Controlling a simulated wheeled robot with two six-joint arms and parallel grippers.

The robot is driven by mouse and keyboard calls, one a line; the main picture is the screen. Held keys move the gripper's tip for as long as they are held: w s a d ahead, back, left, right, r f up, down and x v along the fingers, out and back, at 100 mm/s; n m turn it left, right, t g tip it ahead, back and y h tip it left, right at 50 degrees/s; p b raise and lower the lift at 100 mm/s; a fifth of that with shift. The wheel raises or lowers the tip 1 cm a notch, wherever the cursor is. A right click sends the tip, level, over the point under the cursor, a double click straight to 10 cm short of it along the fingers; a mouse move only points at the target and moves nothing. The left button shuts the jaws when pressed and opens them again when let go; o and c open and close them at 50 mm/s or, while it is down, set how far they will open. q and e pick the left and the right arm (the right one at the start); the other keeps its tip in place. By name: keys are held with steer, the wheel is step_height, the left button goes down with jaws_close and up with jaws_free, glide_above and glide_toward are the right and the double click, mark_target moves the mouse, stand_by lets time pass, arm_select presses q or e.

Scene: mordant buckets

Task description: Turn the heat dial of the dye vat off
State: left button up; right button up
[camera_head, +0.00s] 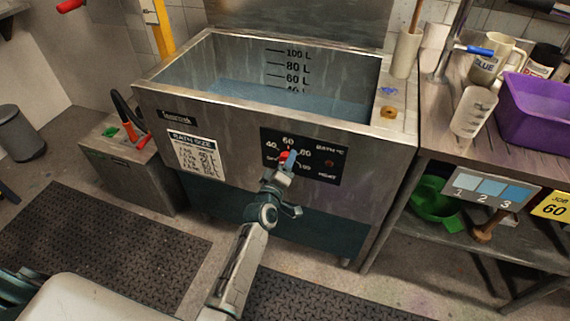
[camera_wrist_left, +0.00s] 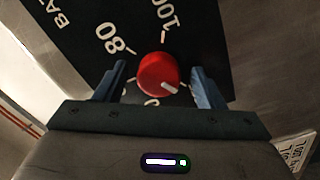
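The dye vat (camera_head: 155,98) is a steel tank holding blue liquid. Its black heat panel (camera_head: 335,165) carries temperature numbers around a red dial (camera_head: 287,156). In the left wrist view the red dial (camera_wrist_left: 157,74) has a white pointer mark aimed to the lower right of that picture; the number there is hidden or unclear. My left gripper (camera_head: 284,168) is in front of the panel at the dial. In the left wrist view the left gripper (camera_wrist_left: 157,88) is open, one finger on each side of the dial, with gaps showing. My right gripper is out of view.
A metal box (camera_head: 135,170) stands left of the vat. Dark mats (camera_head: 90,245) cover the floor in front. A wooden-handled tool leans at the vat's back right.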

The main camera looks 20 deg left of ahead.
arm_select(q)
steer(key=s+b, duration=0.2)
steer(key=s, duration=0.8)
steer(key=shift+s+a, duration=0.2)
steer(key=shift+s, duration=0.2)
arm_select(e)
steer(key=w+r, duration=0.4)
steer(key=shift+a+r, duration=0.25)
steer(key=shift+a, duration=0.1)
